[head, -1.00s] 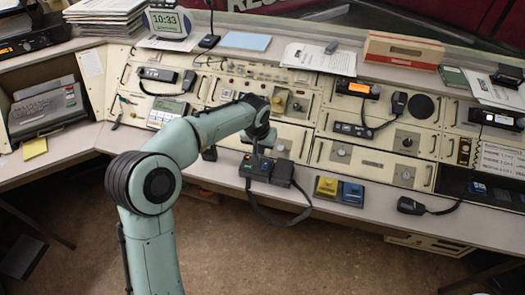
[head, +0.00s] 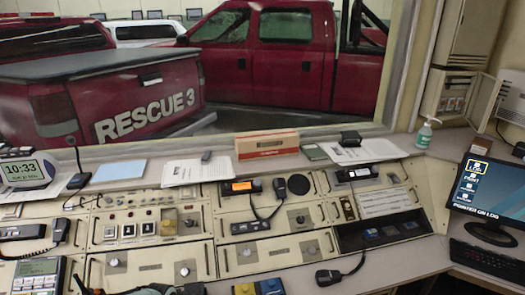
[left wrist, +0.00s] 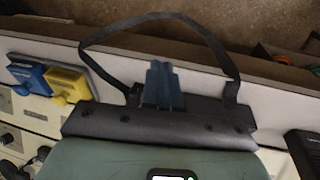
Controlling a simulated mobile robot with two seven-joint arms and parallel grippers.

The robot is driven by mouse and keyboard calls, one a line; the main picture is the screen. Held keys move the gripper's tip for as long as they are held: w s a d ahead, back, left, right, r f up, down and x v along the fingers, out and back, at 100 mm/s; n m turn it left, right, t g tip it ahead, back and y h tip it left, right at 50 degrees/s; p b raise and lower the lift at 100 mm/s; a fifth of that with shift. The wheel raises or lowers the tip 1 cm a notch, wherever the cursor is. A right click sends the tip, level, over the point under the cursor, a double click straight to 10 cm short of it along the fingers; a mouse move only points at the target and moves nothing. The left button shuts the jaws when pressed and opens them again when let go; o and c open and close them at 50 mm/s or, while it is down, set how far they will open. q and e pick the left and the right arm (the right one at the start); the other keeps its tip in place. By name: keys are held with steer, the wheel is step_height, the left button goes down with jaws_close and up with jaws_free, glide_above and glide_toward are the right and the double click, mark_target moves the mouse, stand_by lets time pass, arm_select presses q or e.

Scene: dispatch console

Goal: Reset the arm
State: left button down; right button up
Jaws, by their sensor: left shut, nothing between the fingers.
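My left gripper (left wrist: 163,85) shows in the left wrist view, its two blue-grey fingers together with nothing between them. It hangs over the front edge of the console desk (left wrist: 277,78). A black strap (left wrist: 160,17) loops around the fingers in that picture and passes over the desk edge; whether it touches them I cannot tell. What the strap is fixed to is mostly hidden behind my gripper. In the head view only a little of my teal left arm shows at the bottom edge, and its fingers are out of the picture. My right gripper is in neither view.
A yellow block (left wrist: 68,82) and a blue block (left wrist: 25,75) sit near the desk edge beside my gripper. Floor lies beyond the desk edge.

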arm_select(q)
steer(key=s+d+f+g+h, duration=0.1)
steer(key=s+d+f, duration=0.2)
steer(key=s+f, duration=0.15)
steer(key=s+d+f+h, duration=0.1)
steer(key=s+d+f, duration=0.1)
steer(key=s+f, duration=0.3)
steer(key=s+d+f, duration=0.1)
steer(key=s+f, duration=0.2)
steer(key=s, duration=0.4)
steer(key=s+d+f+n+g, duration=0.1)
steer(key=s+d+f, duration=0.1)
steer(key=s+f, duration=0.2)
steer(key=s+d+f+n, duration=0.1)
steer(key=s+d+f, duration=0.1)
steer(key=s, duration=0.7)
steer(key=shift+s+f+g, duration=0.4)
steer(key=shift+f, duration=0.5)
steer(key=shift+a, duration=0.1)
